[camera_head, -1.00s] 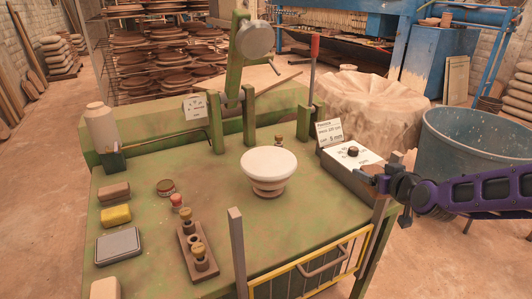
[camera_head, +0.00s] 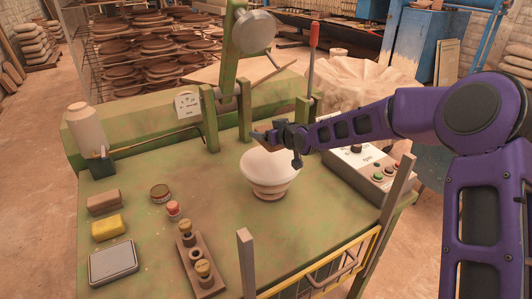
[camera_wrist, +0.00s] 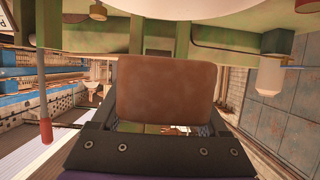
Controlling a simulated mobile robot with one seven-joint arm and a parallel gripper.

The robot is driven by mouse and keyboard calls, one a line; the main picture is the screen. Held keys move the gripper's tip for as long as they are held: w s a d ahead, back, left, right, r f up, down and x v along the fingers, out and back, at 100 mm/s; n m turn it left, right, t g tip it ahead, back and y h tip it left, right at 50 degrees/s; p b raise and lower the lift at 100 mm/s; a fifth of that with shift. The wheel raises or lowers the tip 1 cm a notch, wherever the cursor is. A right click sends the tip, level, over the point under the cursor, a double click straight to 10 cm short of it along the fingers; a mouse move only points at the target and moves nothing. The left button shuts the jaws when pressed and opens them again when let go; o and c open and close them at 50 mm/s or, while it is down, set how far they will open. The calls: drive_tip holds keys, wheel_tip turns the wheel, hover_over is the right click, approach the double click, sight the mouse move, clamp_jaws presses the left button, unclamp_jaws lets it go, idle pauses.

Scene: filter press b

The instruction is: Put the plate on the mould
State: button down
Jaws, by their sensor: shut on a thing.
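A brown flat-faced piece with rounded corners, apparently the plate (camera_wrist: 165,88), is held in my gripper (camera_head: 268,138). It fills the middle of the wrist view; in the head view only a little of it shows behind the gripper. The white round mould (camera_head: 268,172) stands on a stepped, narrower foot in the middle of the green table. My gripper is shut on the plate, just above the mould's back rim in the head view. The mould's pale surface (camera_wrist: 190,8) also crosses the top of the wrist view. I cannot tell if plate and mould touch.
A green lever arm with a grey disc (camera_head: 254,31) stands behind the mould, with a red-handled lever (camera_head: 312,55) to its right. A control box (camera_head: 375,178) sits at the right. A yellow-framed guard (camera_head: 325,270) is in front. Bottle, blocks and tin stand left.

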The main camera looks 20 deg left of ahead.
drive_tip(key=shift+f, duration=3.05)
drive_tip(key=shift+f, duration=0.1)
drive_tip(key=shift+f+b, duration=0.15)
drive_tip(key=shift+b, duration=0.25)
unclamp_jaws()
drive_tip(key=shift+r+p, duration=0.35)
drive_tip(key=shift+p, duration=0.1)
drive_tip(key=v, duration=1.2)
drive_tip(key=shift+f, duration=0.2)
